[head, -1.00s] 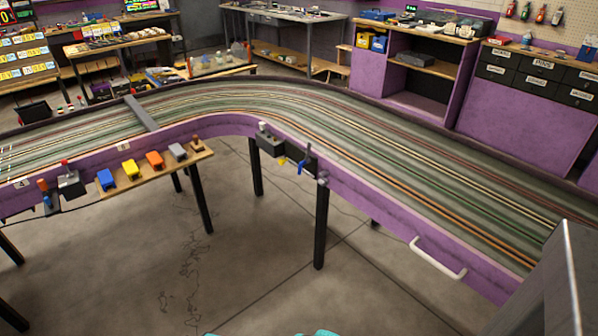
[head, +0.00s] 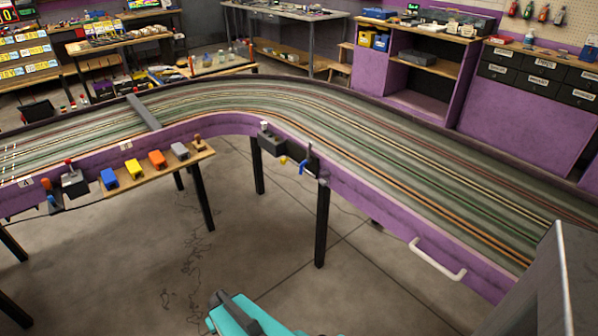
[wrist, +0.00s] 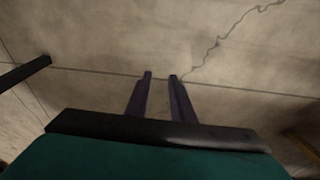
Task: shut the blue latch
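The blue latch (head: 303,167) is a small blue lever on the purple outer side of the slot track, near the bend, in the middle of the head view. A dark plate or box is beside it. Whether the latch is engaged is too small to tell. My gripper (wrist: 160,76) shows in the wrist view with two dark fingers apart and nothing between them, over bare floor. My teal wrist is at the bottom of the head view, in front of and below the latch, well apart from it. The latch is not in the wrist view.
The purple-sided track (head: 370,205) curves across the scene on black legs (head: 322,225). A white handle (head: 437,259) sticks out to the right of the latch. A wooden shelf (head: 195,162) with coloured blocks juts out at left. The floor in front is clear.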

